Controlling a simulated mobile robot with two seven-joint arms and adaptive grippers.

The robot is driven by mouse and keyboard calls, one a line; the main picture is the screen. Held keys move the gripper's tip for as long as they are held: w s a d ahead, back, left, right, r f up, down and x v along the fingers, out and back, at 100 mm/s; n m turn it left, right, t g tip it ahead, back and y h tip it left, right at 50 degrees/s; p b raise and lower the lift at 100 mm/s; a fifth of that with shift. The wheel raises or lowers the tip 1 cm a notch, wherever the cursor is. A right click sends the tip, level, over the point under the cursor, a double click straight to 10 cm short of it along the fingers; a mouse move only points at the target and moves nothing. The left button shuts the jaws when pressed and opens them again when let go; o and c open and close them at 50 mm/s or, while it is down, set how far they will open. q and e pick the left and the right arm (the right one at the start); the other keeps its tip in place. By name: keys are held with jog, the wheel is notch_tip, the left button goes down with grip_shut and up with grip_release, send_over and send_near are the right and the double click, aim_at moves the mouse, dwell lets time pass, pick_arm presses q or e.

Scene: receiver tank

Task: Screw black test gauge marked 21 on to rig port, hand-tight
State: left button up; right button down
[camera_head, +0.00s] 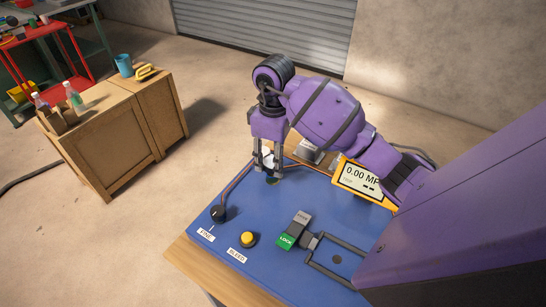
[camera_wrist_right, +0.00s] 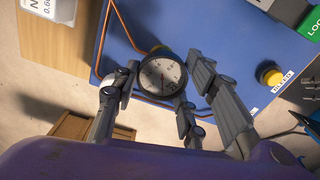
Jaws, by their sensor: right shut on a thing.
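My right gripper (camera_head: 266,163) is over the back left part of the blue rig board (camera_head: 225,250), pointing down, and is shut on a small round gauge (camera_head: 267,158). In the right wrist view the gauge (camera_wrist_right: 162,76) shows a pale dial with a dark rim, between the fingers of my right gripper (camera_wrist_right: 160,88). Its marking is too small to read. A dark round spot (camera_head: 271,181) shows on the board just under the fingertips. The gripper hides the gauge's lower end, so I cannot tell whether it is seated on a port. My left gripper is not in view.
A black knob (camera_head: 218,213), a yellow bleed button (camera_head: 248,239) and a green-marked lever block (camera_head: 293,232) stand on the board's front. A yellow meter reading 0.00 (camera_head: 362,182) stands at the right. A copper pipe (camera_head: 235,182) runs near the gripper. Wooden cabinets (camera_head: 117,150) stand left.

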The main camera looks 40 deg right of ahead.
jog(key=c, duration=1)
grip_release()
